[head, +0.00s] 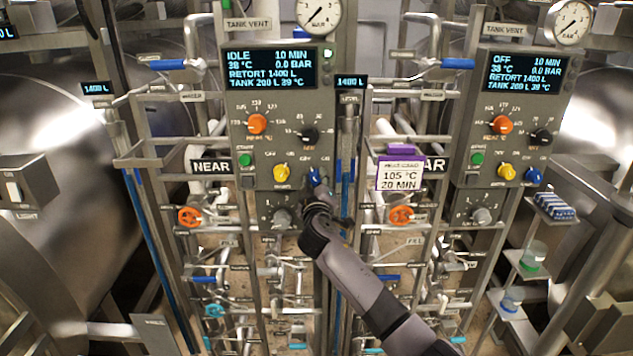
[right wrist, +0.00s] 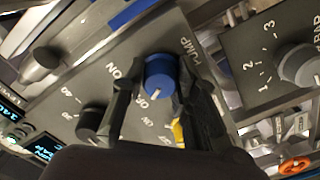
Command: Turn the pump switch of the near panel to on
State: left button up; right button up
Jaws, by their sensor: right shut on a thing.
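The near panel (head: 243,150) stands left of centre in the head view. Its display (head: 268,69) reads IDLE, 10 MIN, 38 °C, 0.0 BAR. The blue pump switch (head: 313,176) is at the panel's lower right. My right gripper (head: 316,188) reaches it from below. In the right wrist view, the gripper's two dark fingers (right wrist: 162,90) are shut on the blue switch (right wrist: 161,70), one on each side. The switch's white mark seems to point towards the partly hidden OFF label, away from ON. My left gripper is not in view.
A yellow knob (head: 281,173) is close left of the pump switch, with a grey dial (head: 282,217) below. A similar panel (head: 515,140), its display reading OFF, stands at right. A purple-framed card (head: 400,173) reads 105 °C, 20 MIN. Pipes and valves fill the space below.

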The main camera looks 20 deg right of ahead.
jog(key=shift+f+m+b, duration=0.25)
jog(key=shift+m+b, duration=0.05)
jog(key=shift+b, duration=0.5)
grip_shut()
jog(key=m+b, duration=0.7)
jog(key=b, duration=0.3)
jog(key=shift+a+f, duration=0.1)
jog(key=shift+r+m+b, duration=0.2)
jog(key=shift+m+b, duration=1.45)
jog(key=shift+m, duration=0.45)
jog(key=o, duration=1)
grip_release()
jog(key=shift+r, duration=0.1)
jog(key=shift+o, duration=0.2)
